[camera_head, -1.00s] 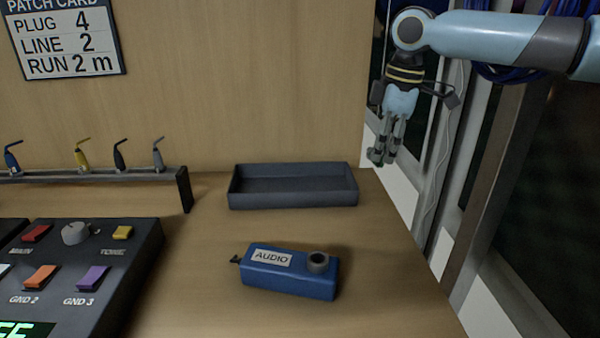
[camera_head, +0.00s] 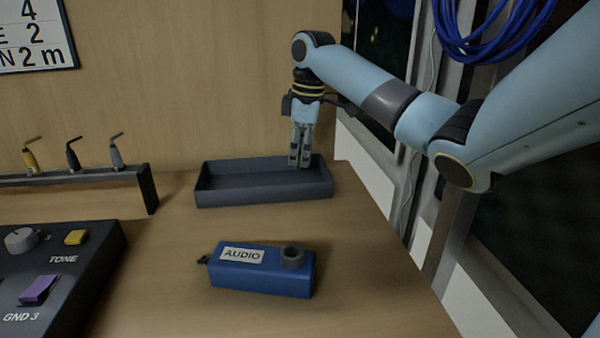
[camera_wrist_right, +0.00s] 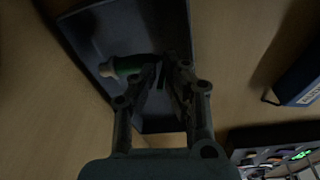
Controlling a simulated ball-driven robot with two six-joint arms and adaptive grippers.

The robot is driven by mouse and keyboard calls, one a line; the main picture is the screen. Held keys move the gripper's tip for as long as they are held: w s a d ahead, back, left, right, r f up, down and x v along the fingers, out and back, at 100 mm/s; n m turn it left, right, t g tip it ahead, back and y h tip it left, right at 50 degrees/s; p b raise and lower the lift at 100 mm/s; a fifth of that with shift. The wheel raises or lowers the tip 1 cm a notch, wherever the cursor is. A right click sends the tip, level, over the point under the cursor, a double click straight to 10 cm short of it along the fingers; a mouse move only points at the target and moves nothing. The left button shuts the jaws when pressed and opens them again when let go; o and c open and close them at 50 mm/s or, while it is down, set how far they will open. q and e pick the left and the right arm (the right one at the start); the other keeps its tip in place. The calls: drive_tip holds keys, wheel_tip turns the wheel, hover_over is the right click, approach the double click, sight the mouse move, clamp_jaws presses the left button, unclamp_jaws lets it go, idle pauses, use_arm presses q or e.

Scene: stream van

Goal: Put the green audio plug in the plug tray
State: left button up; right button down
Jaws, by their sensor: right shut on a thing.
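My right gripper (camera_head: 299,163) points down over the right part of the dark grey plug tray (camera_head: 225,198), its fingertips level with the tray's back wall in the picture. In the right wrist view the gripper (camera_wrist_right: 165,68) is shut on the green audio plug (camera_wrist_right: 127,66), which sticks out to the left of the fingertips. The tray (camera_wrist_right: 115,30) lies behind the plug there. I cannot tell whether the plug touches the tray floor. The tray looks otherwise empty. My left gripper is not in view.
A blue AUDIO box (camera_head: 262,270) with a round socket stands in front of the tray. A rack (camera_head: 148,188) with several plugs is at the left, behind a dark mixer panel (camera_head: 70,270). Blue cables (camera_head: 490,30) hang at the upper right. Bare table lies around the tray.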

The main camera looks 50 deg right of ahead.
sight(300, 170)
wheel_tip(300, 170, down, 4)
drive_tip(key=shift+r+b, duration=0.1)
drive_tip(key=shift+b, duration=0.2)
drive_tip(key=shift+s, duration=0.1)
drive_tip(key=c, duration=1.7)
unclamp_jaws()
wheel_tip(300, 170, up, 12)
drive_tip(key=s+p, duration=0.1)
drive_tip(key=p, duration=0.1)
drive_tip(key=shift+s+d, duration=0.2)
drive_tip(key=shift+d, duration=0.05)
